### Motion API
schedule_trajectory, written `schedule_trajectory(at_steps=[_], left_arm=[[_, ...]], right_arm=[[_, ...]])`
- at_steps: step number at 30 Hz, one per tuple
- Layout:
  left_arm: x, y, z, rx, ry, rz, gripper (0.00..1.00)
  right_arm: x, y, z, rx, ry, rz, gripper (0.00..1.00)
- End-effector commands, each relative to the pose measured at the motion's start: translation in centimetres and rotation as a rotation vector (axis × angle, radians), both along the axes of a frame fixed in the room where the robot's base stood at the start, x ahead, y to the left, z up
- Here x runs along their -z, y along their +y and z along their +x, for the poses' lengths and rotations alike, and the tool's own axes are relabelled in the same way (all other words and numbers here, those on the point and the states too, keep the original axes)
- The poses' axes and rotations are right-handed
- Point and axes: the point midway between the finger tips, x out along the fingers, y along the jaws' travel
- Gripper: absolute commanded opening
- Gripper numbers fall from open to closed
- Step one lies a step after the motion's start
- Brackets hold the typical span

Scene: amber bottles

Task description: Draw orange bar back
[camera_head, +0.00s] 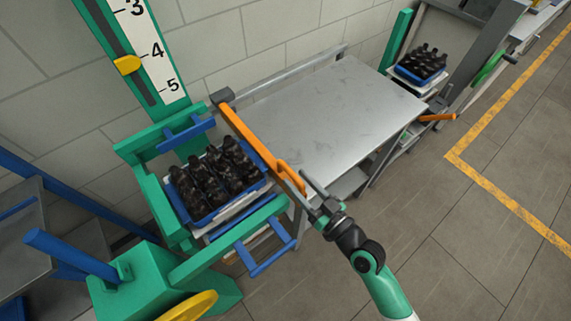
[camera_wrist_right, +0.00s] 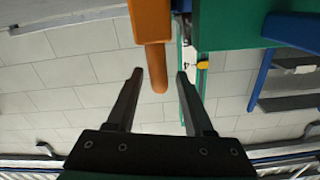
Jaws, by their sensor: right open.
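The orange bar (camera_head: 250,140) runs along the left edge of the grey metal table, from a dark bracket at the back to a handle end at the front. My right gripper (camera_head: 297,181) is at this front end with its jaws open. In the right wrist view the orange bar's end (camera_wrist_right: 156,65) hangs between the two finger tips of the right gripper (camera_wrist_right: 157,75), with a gap on both sides. Contact does not show. My left gripper is not in view.
A blue crate of dark bottles (camera_head: 262,182) stands in a green frame (camera_head: 155,195) left of the bar. The metal table (camera_head: 330,110) is bare. Another blue crate (camera_head: 408,76) stands beyond it. Floor (camera_head: 450,230) to the right is clear.

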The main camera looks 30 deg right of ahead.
Motion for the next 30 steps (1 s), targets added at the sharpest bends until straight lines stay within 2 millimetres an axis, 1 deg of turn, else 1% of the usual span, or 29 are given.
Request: schedule_trajectory(at_steps=[1,3,7,11,18,20,21,23,27,30], left_arm=[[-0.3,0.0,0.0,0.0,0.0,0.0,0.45],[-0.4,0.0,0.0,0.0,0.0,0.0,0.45],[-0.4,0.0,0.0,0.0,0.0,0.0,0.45],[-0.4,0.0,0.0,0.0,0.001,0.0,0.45],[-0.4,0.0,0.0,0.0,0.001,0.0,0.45],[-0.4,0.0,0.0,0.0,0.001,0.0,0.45],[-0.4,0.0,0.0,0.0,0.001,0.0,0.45],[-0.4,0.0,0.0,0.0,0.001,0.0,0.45],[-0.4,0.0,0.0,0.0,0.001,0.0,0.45],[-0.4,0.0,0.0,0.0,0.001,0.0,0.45]], right_arm=[[-0.2,0.1,1.3,-0.002,-0.002,-0.001,0.52],[-0.2,0.2,2.7,-0.001,-0.002,0.0,0.52],[0.0,0.4,4.7,-0.001,-0.001,-0.001,0.52],[0.0,0.5,5.6,0.0,-0.001,-0.001,0.52],[0.0,0.5,5.8,0.0,0.0,0.0,0.52],[0.0,0.5,5.7,0.0,0.0,0.0,0.43],[0.0,0.5,5.7,0.0,0.0,0.0,0.36],[0.0,0.5,5.7,0.0,0.0,0.0,0.25],[0.0,0.5,5.7,0.0,0.0,0.0,0.0],[0.0,0.5,5.7,0.0,0.0,0.0,0.0]])
